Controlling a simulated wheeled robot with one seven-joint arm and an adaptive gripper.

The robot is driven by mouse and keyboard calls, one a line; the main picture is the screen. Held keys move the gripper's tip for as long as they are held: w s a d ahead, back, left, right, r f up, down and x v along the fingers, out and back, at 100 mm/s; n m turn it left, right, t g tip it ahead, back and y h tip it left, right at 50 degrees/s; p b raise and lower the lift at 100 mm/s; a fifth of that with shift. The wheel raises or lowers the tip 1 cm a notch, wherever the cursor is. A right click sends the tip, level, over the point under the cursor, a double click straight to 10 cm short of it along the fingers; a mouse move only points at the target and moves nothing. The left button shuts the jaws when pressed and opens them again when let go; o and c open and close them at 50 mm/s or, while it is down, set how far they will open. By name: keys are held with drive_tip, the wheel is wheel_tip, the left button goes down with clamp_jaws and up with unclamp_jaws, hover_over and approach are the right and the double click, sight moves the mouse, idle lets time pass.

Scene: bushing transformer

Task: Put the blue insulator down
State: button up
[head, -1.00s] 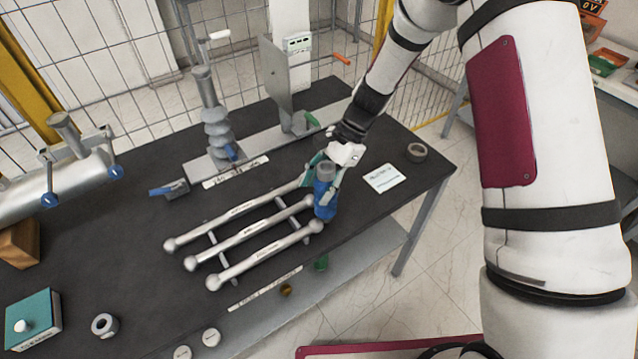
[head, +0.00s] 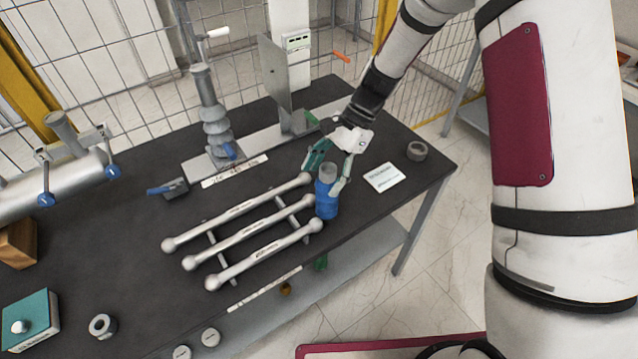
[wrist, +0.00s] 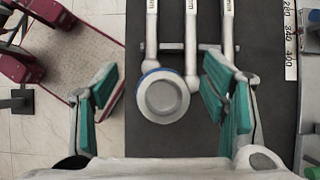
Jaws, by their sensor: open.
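The blue insulator (head: 327,198) stands upright on the dark table, close to the right ends of the silver rods (head: 250,229). It has a grey top. In the wrist view the insulator (wrist: 163,96) shows from above as a grey round top with a thin blue edge. My gripper (head: 330,170) is open around its upper part, with green-padded fingers apart on both sides. In the wrist view my gripper (wrist: 160,100) shows clear gaps between the pads and the insulator. The insulator's underside is hidden.
A white card (head: 382,178) and a grey ring (head: 417,151) lie to the right on the table (head: 130,250). A grey ribbed post (head: 215,125) stands on a plate behind. A teal box (head: 32,318) sits at front left.

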drive_tip(key=b+v, duration=0.1)
drive_tip(key=v, duration=0.8)
drive_tip(key=shift+b, duration=0.4)
